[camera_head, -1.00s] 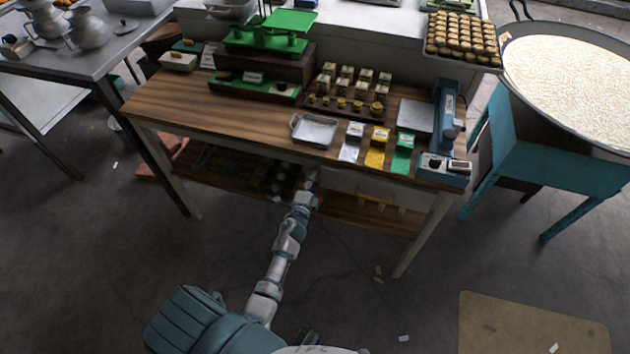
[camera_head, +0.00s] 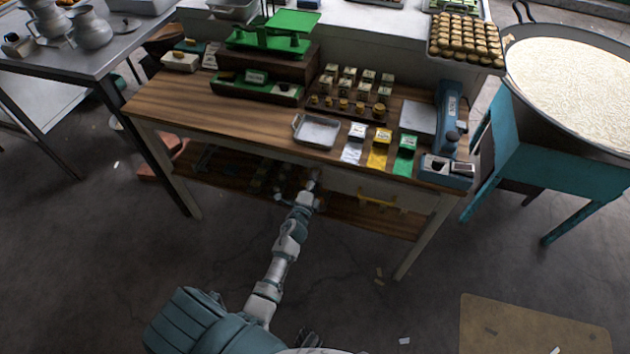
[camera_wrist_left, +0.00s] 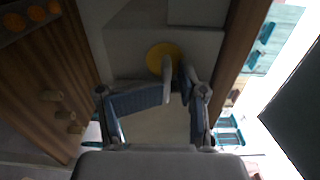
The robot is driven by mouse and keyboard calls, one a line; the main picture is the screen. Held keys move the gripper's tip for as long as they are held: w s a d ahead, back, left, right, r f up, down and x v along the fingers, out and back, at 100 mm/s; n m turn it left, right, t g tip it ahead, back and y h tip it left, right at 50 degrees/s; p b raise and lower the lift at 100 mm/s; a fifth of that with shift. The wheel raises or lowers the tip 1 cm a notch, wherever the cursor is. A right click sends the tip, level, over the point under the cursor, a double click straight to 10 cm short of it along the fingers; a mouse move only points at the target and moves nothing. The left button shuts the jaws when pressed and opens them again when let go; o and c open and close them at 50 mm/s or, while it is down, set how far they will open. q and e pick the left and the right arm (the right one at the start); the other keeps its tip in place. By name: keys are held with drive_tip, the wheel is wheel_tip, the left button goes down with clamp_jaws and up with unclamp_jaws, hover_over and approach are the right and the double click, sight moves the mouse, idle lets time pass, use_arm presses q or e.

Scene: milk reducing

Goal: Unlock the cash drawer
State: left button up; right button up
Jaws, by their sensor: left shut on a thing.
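The cash drawer (camera_head: 350,186) is a pale front under the wooden counter, with a yellow handle (camera_head: 380,201) at its right part. My left gripper (camera_head: 315,176) is at the drawer front's left end, under the counter edge. In the left wrist view my left gripper (camera_wrist_left: 175,88) is shut on a small, thin grey piece, likely a key (camera_wrist_left: 167,84). The piece stands against a round yellow disc (camera_wrist_left: 160,56), likely the lock plate. How deep it sits there, I cannot tell. My right gripper does not show clearly.
The counter (camera_head: 240,121) holds a metal tray (camera_head: 317,131), green scales (camera_head: 270,42), small jars and a blue device (camera_head: 446,170). A lower shelf (camera_head: 218,178) runs beneath. A large pan (camera_head: 570,85) on a teal stand is at right. Floor in front is open.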

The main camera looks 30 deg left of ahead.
use_arm(q)
drive_tip(key=shift+a+r, duration=0.15)
drive_tip(key=shift+r, duration=0.35)
drive_tip(key=shift+s, duration=0.25)
drive_tip(key=f+v, duration=0.1)
drive_tip(key=v, duration=1)
drive_tip(key=shift+s+d, duration=0.2)
drive_tip(key=shift+s, duration=0.05)
drive_tip(key=shift+f, duration=0.1)
drive_tip(key=s+d+f+n+g+h, duration=0.1)
drive_tip(key=s+d+f+n+g, duration=0.15)
drive_tip(key=f, duration=0.55)
drive_tip(key=s+d+f+n+g, duration=0.1)
drive_tip(key=s+f+n+g, duration=0.2)
drive_tip(key=f, duration=0.4)
drive_tip(key=s+d+f+n+g+h, duration=0.15)
drive_tip(key=s+f, duration=0.25)
drive_tip(key=f, duration=0.4)
drive_tip(key=s+d+f+n+g+h, duration=0.1)
drive_tip(key=s+d+f+n+g, duration=0.2)
drive_tip(key=s+f, duration=0.4)
drive_tip(key=s+d+f+n+g+h, duration=0.1)
drive_tip(key=s+d+f+n+g, duration=0.2)
drive_tip(key=s, duration=1.2)
wheel_tip(320, 180, down, 6)
drive_tip(key=g, duration=0.2)
drive_tip(key=shift+r+g, duration=0.15)
drive_tip(key=shift+g, duration=0.25)
